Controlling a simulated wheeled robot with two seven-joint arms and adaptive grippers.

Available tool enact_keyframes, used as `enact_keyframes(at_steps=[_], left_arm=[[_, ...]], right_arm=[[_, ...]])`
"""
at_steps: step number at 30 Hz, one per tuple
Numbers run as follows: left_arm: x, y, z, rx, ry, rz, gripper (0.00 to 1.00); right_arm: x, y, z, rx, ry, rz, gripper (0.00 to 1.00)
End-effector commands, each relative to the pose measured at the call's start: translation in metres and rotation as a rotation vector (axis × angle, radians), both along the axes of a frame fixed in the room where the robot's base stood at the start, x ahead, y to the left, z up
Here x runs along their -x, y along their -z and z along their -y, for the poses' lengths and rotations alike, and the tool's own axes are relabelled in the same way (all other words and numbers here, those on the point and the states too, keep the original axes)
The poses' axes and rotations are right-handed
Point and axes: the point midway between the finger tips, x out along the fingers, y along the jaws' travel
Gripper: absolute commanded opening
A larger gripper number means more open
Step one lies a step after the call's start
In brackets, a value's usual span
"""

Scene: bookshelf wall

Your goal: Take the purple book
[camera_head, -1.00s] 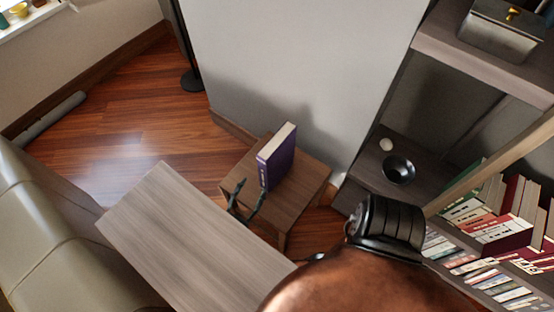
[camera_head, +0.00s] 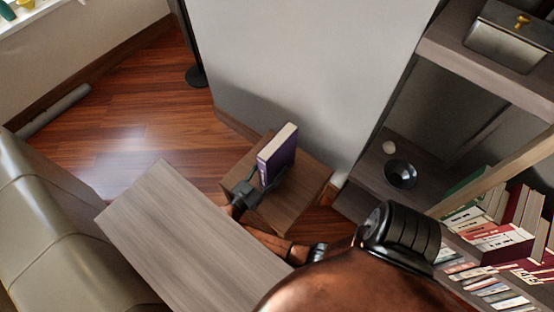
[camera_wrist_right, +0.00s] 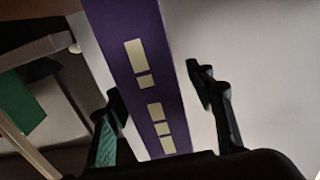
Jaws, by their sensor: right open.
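The purple book (camera_head: 277,157) stands upright on a small wooden side table (camera_head: 301,201), its pale page edges facing up. My right gripper (camera_head: 265,185) is at the book's lower part, with a finger on either side of it. In the right wrist view, the book's purple spine (camera_wrist_right: 150,85) with pale label blocks lies between the two open fingers of my right gripper (camera_wrist_right: 157,105). A gap shows between the right finger and the spine; the left finger is close to the book's edge. My left gripper is not in view.
A grey-brown table (camera_head: 190,240) stands just left of my right forearm. A grey wall panel (camera_head: 300,70) rises behind the side table. At right, a shelf holds a black bowl (camera_head: 400,173) and several books (camera_head: 492,228). A beige sofa (camera_head: 38,220) is at far left.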

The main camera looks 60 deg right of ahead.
Motion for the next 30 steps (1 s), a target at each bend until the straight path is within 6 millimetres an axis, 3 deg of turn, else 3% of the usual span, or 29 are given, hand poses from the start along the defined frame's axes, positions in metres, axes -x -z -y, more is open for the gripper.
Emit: enact_keyframes(at_steps=[6,14,30], left_arm=[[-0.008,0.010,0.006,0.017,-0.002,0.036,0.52],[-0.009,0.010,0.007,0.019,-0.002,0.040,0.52],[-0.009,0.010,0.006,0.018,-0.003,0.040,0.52]], right_arm=[[0.003,0.001,0.024,0.001,-0.001,-0.001,0.49],[0.003,0.000,0.026,0.000,-0.002,0.000,0.49],[0.003,0.000,0.025,0.000,-0.002,0.001,0.11]])
